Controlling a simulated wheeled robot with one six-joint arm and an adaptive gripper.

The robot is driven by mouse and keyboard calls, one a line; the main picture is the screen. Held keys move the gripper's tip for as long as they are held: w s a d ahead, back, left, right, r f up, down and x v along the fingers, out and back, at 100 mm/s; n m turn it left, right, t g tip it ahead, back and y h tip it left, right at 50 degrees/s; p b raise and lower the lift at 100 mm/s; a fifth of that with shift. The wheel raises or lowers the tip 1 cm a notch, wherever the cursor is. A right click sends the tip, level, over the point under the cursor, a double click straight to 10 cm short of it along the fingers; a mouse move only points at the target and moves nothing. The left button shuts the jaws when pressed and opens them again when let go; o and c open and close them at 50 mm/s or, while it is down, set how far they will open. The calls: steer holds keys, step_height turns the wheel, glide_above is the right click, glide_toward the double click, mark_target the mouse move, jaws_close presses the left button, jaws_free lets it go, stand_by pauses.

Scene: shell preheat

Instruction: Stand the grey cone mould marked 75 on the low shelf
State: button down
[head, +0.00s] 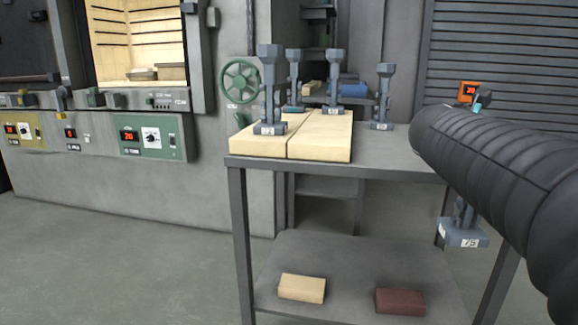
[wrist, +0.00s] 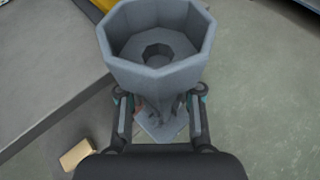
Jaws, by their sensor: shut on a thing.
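The grey cone mould (head: 462,238) hangs upright below my dark arm sleeve, its base label seeming to read 75. In the wrist view the mould (wrist: 157,70) shows its wide octagonal cup nearest the camera, with its base lower down. My gripper (wrist: 160,108) is shut on its narrow neck, one finger on each side. The low shelf (head: 350,285) is the bottom deck of the grey table. In the head view the mould appears above shelf height and below the tabletop; in the wrist view floor shows around it. The arm hides its upper part in the head view.
A cream brick (head: 302,288) and a dark red brick (head: 400,301) lie on the low shelf, with bare space behind them. Several similar grey moulds stand on the tabletop (head: 385,150) and its cream slabs (head: 320,140). Table legs (head: 240,235) bound the shelf. A furnace stands left.

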steer(key=w+a+f, duration=0.2)
steer(key=a+f, duration=0.5)
steer(key=f, duration=1)
steer(key=w+a+f, duration=0.2)
steer(key=a+f, duration=0.5)
steer(key=f, duration=1.1)
steer(key=w+a+f, duration=0.2)
steer(key=a+f, duration=0.6)
steer(key=f, duration=0.9)
steer(key=shift+w+f, duration=0.3)
steer(key=shift+r, duration=0.1)
